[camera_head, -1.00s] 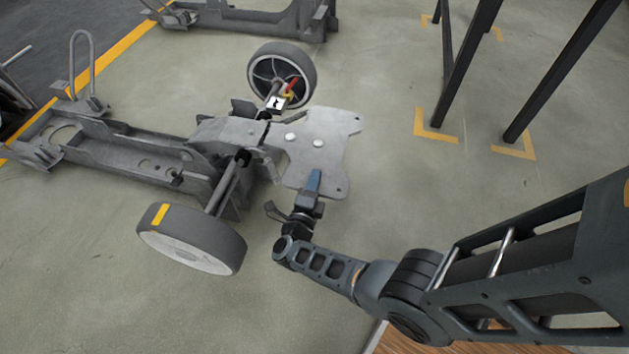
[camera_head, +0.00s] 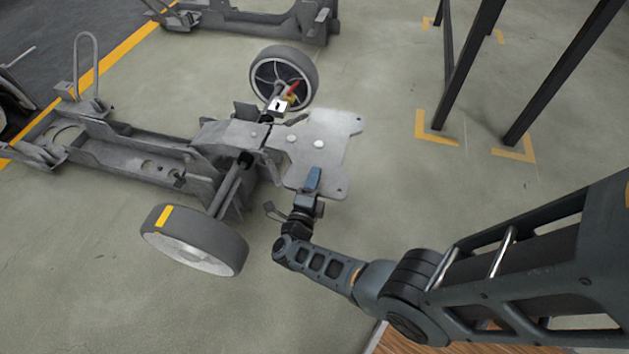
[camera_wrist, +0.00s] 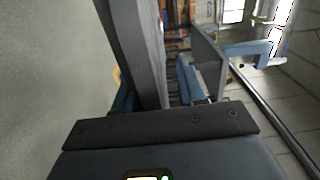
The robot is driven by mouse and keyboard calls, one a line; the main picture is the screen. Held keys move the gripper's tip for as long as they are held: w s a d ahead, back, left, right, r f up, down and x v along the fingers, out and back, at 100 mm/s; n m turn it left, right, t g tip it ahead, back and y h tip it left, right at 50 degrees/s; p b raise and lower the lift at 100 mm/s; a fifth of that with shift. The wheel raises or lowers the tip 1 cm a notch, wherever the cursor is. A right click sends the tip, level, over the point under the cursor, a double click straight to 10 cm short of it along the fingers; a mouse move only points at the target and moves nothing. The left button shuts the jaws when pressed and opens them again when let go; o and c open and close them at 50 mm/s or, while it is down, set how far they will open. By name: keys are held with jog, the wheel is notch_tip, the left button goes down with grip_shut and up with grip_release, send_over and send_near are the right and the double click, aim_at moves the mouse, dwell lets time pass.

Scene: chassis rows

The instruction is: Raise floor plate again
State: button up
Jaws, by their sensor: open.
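The floor plate (camera_head: 328,135) is a light grey metal sheet at the right end of the chassis (camera_head: 150,155). My gripper (camera_head: 313,180) is at the plate's near edge, with one blue finger showing in front of or over the plate. The other finger is hidden in the head view. In the wrist view my open gripper (camera_wrist: 220,68) shows blue finger parts on either side of a grey sheet edge. I cannot tell whether either finger touches the plate.
A near wheel (camera_head: 195,240) and a far wheel (camera_head: 283,77) flank the chassis. A red-handled part with a tag (camera_head: 280,104) sits by the far wheel. Black stand legs (camera_head: 470,60) rise at the upper right. The floor right of the plate is clear.

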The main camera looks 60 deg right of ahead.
jog(key=p+v, duration=0.1)
jog(key=v, duration=0.6)
jog(key=shift+s+a, duration=0.15)
jog(key=shift+a, duration=0.2)
jog(key=shift+a, duration=0.15)
dwell(0.8)
